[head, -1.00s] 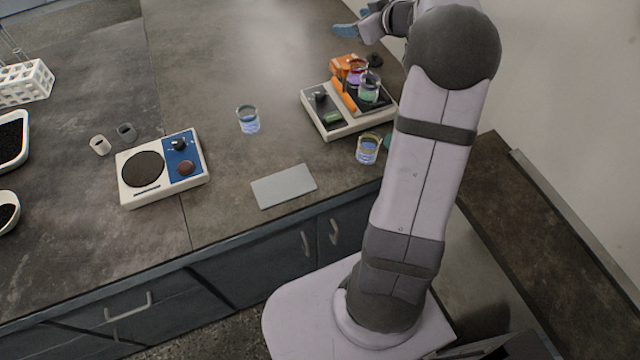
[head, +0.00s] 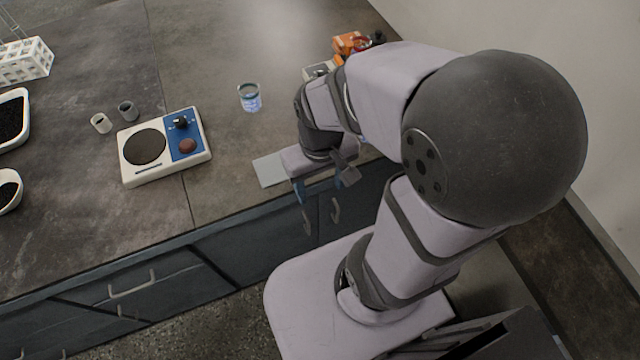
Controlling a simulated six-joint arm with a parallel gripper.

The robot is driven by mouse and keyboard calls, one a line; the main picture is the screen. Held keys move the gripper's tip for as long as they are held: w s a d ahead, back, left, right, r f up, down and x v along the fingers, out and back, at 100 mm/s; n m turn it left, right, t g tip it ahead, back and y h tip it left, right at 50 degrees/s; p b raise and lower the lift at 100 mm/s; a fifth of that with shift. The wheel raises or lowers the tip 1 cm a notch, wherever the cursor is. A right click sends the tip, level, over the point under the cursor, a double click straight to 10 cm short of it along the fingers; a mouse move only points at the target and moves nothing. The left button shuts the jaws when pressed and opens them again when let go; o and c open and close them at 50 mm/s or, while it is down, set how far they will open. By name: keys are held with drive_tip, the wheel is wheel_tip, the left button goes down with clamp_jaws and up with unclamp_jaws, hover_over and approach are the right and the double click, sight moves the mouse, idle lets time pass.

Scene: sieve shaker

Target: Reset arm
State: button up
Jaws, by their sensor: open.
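My gripper (head: 325,192) hangs near the front edge of the bench, over the cabinet fronts and just right of the grey flat plate (head: 268,170). Its blue-tipped fingers are apart, and I see nothing between them. My arm is folded back toward its base and covers part of the bench's right side. It hides most of the sieve shaker (head: 318,70), of which only a corner shows, with orange parts (head: 350,42) behind it.
A glass beaker with blue contents (head: 250,98) stands mid-bench. Left of it are a blue-and-white hotplate device (head: 188,150), two small cups (head: 101,123), trays of dark grains (head: 24,125) and a white rack (head: 40,58). The bench between beaker and hotplate is clear.

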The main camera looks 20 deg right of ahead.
drive_tip(key=shift+s+a, duration=0.2)
drive_tip(key=shift+s, duration=0.1)
wheel_tip(320, 180, up, 3)
drive_tip(key=p, duration=0.3)
